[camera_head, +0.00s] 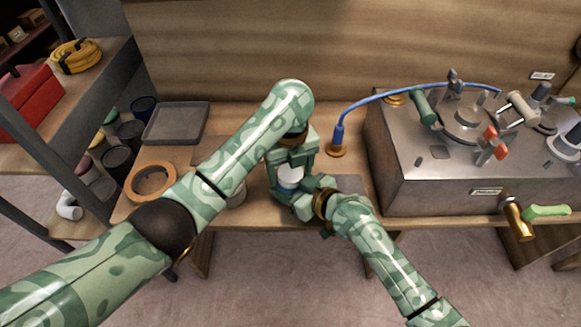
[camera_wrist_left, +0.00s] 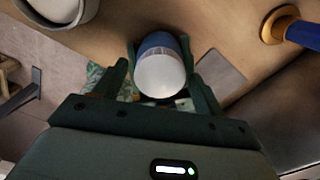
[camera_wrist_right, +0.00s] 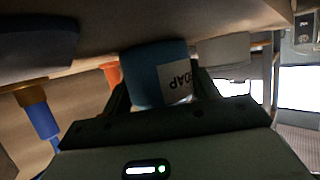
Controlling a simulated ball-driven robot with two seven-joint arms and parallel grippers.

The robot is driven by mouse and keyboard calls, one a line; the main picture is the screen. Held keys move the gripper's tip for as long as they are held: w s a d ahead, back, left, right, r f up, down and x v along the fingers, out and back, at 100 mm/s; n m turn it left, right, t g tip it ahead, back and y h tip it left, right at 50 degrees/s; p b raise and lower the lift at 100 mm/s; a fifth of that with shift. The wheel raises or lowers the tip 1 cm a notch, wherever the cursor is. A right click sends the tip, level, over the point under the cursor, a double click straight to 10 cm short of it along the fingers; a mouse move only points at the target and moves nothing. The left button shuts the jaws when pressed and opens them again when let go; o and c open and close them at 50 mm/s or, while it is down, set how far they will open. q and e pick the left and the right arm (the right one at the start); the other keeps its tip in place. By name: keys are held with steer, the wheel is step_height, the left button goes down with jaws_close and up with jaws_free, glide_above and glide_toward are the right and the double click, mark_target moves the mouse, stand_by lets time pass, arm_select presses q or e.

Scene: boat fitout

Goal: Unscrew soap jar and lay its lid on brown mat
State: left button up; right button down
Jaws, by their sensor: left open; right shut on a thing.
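The soap jar (camera_head: 289,178) has a blue body and a white lid (camera_wrist_left: 160,76). It stands between my two grippers in the head view. My right gripper (camera_wrist_right: 160,95) is shut on the jar's blue body, with the SOAP label showing upside down in the right wrist view. My left gripper (camera_head: 290,165) is above the jar and open, its fingers (camera_wrist_left: 162,80) on either side of the jar in the left wrist view. The lid is on the jar. A flat brown patch, seemingly the brown mat (camera_head: 213,150), lies on the bench, partly hidden by my left arm.
A grey tray (camera_head: 176,124) and an orange-brown ring (camera_head: 151,180) lie on the left of the bench. A pale pot (camera_head: 238,196) stands left of the jar. A blue hose (camera_head: 340,130) and a metal stove-like unit (camera_head: 420,180) are on the right. Shelves (camera_head: 100,70) stand left.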

arm_select(q)
steer(key=c, duration=1)
steer(key=n, duration=0.5)
steer(key=shift+d+n, duration=0.1)
steer(key=shift+n, duration=0.2)
steer(key=n, duration=0.8)
steer(key=shift+r, duration=0.1)
